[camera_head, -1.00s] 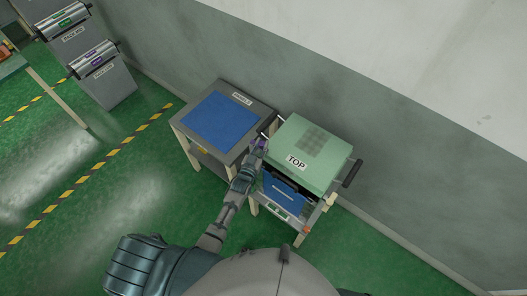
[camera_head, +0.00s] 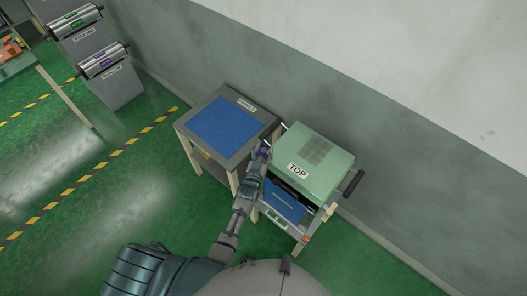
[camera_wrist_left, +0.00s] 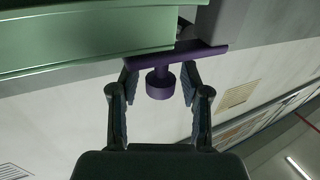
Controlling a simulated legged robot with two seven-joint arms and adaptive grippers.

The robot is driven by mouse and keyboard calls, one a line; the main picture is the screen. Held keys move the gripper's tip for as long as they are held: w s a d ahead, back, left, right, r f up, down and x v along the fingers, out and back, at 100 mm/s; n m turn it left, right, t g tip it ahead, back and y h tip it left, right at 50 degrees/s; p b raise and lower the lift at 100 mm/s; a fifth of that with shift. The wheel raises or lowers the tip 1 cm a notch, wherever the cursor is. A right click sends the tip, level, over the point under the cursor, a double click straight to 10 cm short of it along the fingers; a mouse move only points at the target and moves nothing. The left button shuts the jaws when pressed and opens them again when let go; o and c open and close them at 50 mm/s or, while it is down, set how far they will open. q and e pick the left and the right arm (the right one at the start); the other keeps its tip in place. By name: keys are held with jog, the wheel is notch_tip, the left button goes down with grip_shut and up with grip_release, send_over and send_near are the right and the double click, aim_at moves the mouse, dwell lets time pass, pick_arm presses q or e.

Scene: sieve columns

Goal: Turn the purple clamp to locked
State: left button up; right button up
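The purple clamp (camera_head: 265,150) is on the left side of the green-topped machine marked TOP (camera_head: 322,160). In the left wrist view it is a purple crossbar (camera_wrist_left: 190,54) with a stem and round knob (camera_wrist_left: 160,84), close beside the green housing (camera_wrist_left: 85,35). My left gripper (camera_head: 262,155) is at the clamp. In the wrist view its two fingers (camera_wrist_left: 160,78) stand open on either side of the knob, with a gap on each side. I cannot tell whether a fingertip touches the crossbar. My right gripper is not in view.
A side table with a blue mat (camera_head: 225,122) stands close to the left of the machine. A black handle (camera_head: 353,184) sticks out on the machine's right. Blue bins (camera_head: 285,205) sit under the top. Grey roller stands (camera_head: 115,85) are at upper left. The wall is behind.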

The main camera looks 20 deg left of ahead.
pick_arm(q)
jog(key=shift+w+f, duration=0.1)
jog(key=shift+d, duration=0.1)
jog(key=s, duration=1.2)
